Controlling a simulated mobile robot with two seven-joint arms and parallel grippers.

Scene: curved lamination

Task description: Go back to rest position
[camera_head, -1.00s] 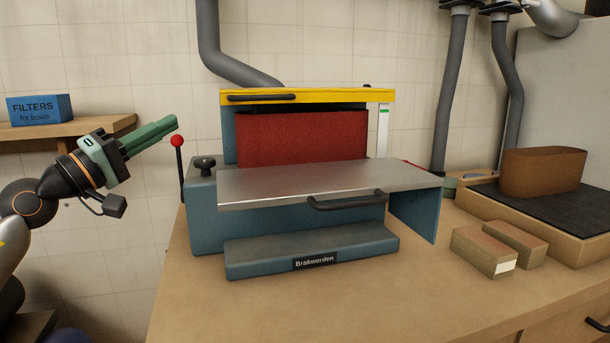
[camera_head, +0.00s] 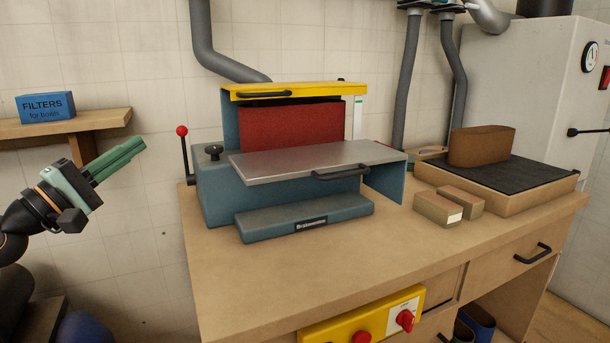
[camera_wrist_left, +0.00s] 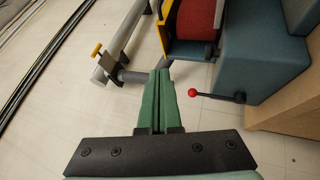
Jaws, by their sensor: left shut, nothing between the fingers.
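My left gripper (camera_head: 118,160) is at the left of the head view, in the air left of the sanding machine and below the wall shelf. Its green fingers are together and empty, pointing up and to the right. In the left wrist view the green fingers (camera_wrist_left: 158,100) lie side by side with nothing between them. The blue sanding machine (camera_head: 225,195) with its red belt stands on the workbench, clear of the gripper. My right gripper is not in view.
A red-knobbed lever (camera_head: 183,150) sticks up at the machine's left, nearest the gripper. A shelf (camera_head: 60,128) holds a blue filters box (camera_head: 45,106). Two sanding blocks (camera_head: 438,208) and a brown belt (camera_head: 482,146) are on the workbench (camera_head: 300,272). Open air lies between gripper and bench.

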